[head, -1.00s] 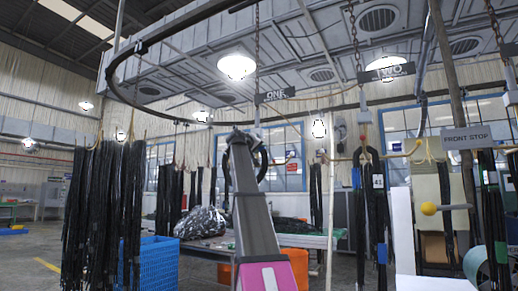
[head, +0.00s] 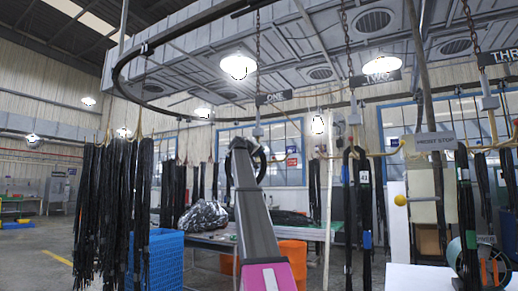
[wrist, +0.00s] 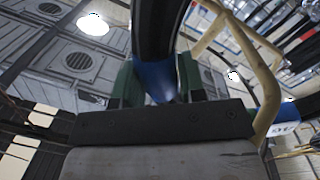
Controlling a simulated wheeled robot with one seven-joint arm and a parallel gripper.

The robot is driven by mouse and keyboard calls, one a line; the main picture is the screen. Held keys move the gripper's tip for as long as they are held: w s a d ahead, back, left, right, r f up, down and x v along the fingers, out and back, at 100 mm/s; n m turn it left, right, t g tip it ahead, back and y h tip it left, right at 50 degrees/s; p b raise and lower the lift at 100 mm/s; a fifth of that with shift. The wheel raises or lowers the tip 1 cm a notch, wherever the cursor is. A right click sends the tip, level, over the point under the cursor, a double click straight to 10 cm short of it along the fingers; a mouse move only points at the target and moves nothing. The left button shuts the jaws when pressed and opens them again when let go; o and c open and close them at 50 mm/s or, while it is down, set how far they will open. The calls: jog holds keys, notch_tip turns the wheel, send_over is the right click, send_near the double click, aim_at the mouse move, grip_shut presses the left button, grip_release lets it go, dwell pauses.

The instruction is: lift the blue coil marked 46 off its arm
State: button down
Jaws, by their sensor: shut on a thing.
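In the wrist view my gripper (wrist: 156,84) has its green-sided fingers closed on a black hose coil with a blue band (wrist: 152,76). The coil rises upward out of the fingers. A white tag (wrist: 284,129) on a blue piece shows at the right; its number is not readable. A pale yellow bent arm (wrist: 268,85) passes right of the coil; I cannot tell whether they touch. In the head view, a dark loop (head: 259,160) shows at my arm's end, below the ONE sign (head: 270,98); my fingers are hidden there.
Black hoses (head: 115,210) hang at the left beside a blue crate (head: 160,262). A coil tagged 43 or similar (head: 364,177) hangs near the TWO sign (head: 382,77). The FRONT STOP sign (head: 435,141) and a yellow ball (head: 400,200) stand at the right. Open floor shows at far left.

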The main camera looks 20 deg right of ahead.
jog(key=s+v, duration=0.1)
jog(key=v, duration=2)
jog(key=shift+s, duration=0.25)
dwell(1.3)
jog(key=shift+d, duration=0.1)
dwell(0.5)
